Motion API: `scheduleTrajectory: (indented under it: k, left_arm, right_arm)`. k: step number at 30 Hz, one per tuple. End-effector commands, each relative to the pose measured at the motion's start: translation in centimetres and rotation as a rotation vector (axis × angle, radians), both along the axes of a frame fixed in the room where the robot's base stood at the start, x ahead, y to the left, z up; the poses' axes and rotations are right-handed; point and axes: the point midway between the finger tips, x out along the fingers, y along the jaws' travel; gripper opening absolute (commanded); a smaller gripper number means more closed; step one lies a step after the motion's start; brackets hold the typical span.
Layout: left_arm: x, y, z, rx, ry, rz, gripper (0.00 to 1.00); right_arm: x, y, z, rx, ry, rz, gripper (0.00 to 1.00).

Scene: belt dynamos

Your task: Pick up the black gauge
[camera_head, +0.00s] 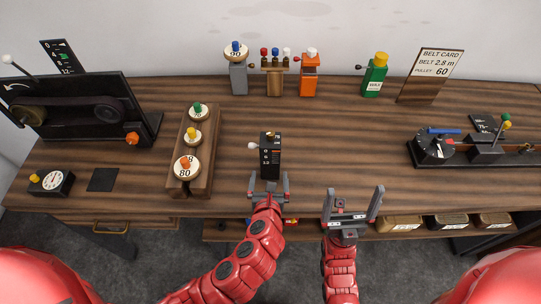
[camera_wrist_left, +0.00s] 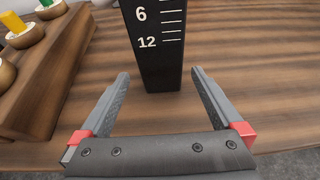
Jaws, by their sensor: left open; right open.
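The upright black gauge (camera_head: 270,158) stands on the wooden table at the middle, with white scale marks and a white knob on its left side. In the left wrist view the lower part of the gauge (camera_wrist_left: 155,45) shows the numbers 6 and 12; its top is cut off. My left gripper (camera_head: 268,180) is open and empty in front of the gauge. Its fingers point at the gauge, which stands just beyond the fingertips, roughly centred between them. My right gripper (camera_head: 352,193) is open and empty at the table's front edge, to the right.
A wooden rack (camera_head: 189,185) with knobbed discs stands left of the gauge. A small black box with a white dial (camera_head: 51,182) sits at the far left. Grey (camera_head: 238,78), orange (camera_head: 310,75) and green (camera_head: 374,78) devices stand at the back.

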Motion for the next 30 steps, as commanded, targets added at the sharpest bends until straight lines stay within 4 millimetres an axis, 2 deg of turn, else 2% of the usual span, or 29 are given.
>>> scheduleTrajectory:
  k: [9, 15, 19, 30]
  left_arm:
    - [1.8, -0.1, -0.5, -0.002, 0.002, 0.001, 1.00]
    - [4.3, -0.2, -0.5, -0.002, 0.002, 0.002, 1.00]
    - [5.7, -0.3, -1.2, -0.003, -0.001, 0.000, 1.00]
    - [6.4, -0.4, -1.9, 0.000, 0.000, -0.002, 1.00]
  right_arm:
    - [0.0, 0.0, 1.1, 0.000, 0.000, 0.000, 1.00]
    - [0.0, 0.0, 3.0, 0.000, 0.000, 0.000, 1.00]
    - [0.0, 0.0, 3.2, 0.000, 0.000, 0.000, 1.00]
    - [0.0, 0.0, 3.3, 0.000, 0.000, 0.000, 1.00]
